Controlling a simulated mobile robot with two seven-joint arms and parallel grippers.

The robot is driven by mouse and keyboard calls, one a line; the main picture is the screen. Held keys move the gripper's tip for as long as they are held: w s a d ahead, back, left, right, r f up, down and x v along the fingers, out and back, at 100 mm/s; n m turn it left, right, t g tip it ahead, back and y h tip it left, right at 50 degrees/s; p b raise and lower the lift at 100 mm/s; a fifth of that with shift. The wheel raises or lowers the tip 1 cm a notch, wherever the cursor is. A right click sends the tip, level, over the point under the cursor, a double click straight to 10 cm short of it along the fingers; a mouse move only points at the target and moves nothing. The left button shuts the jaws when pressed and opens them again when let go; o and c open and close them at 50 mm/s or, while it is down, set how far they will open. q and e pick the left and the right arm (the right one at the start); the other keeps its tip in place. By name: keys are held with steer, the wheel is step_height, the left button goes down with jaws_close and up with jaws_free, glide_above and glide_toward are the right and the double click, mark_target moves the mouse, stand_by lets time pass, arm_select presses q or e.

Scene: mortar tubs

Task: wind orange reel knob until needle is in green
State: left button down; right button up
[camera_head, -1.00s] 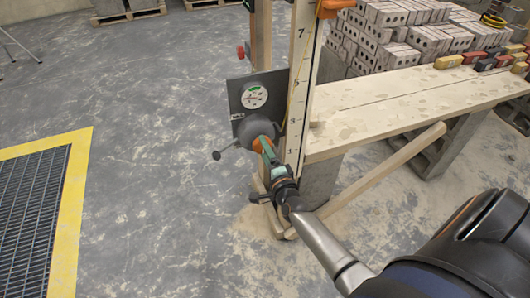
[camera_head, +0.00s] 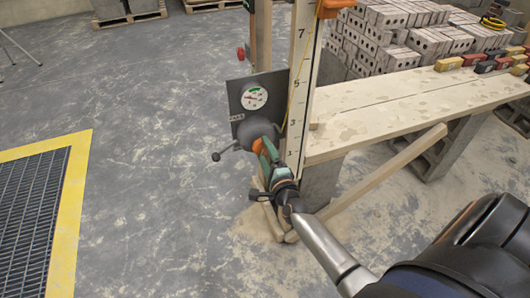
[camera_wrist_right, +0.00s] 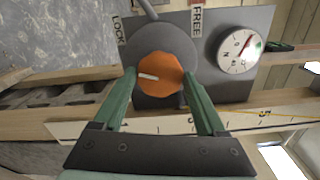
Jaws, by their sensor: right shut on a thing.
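The orange reel knob (camera_wrist_right: 160,73) sits at the middle of a round grey reel (camera_wrist_right: 180,40), with a pale mark on its face. My right gripper (camera_wrist_right: 158,76) is shut on the knob, one green finger on each side. In the head view the right gripper (camera_head: 262,150) hides most of the knob. The round white dial (camera_head: 254,97) is on a grey plate above the reel. It also shows in the wrist view (camera_wrist_right: 239,50), with a green band at its edge. The thin reddish needle is too small to read surely against the band. My left gripper is out of view.
A lever with a dark ball (camera_head: 216,156) sticks out left of the reel; LOCK and FREE labels are on the plate. A numbered upright board (camera_head: 299,80) stands just right. A plank bench (camera_head: 400,100) and stacked bricks (camera_head: 375,30) are further right.

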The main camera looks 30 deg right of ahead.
steer(key=o, duration=1.3)
steer(key=v, duration=1.2)
steer(key=shift+s+a+r, duration=0.1)
steer(key=shift+s+r, duration=0.05)
steer(key=shift+s, duration=0.05)
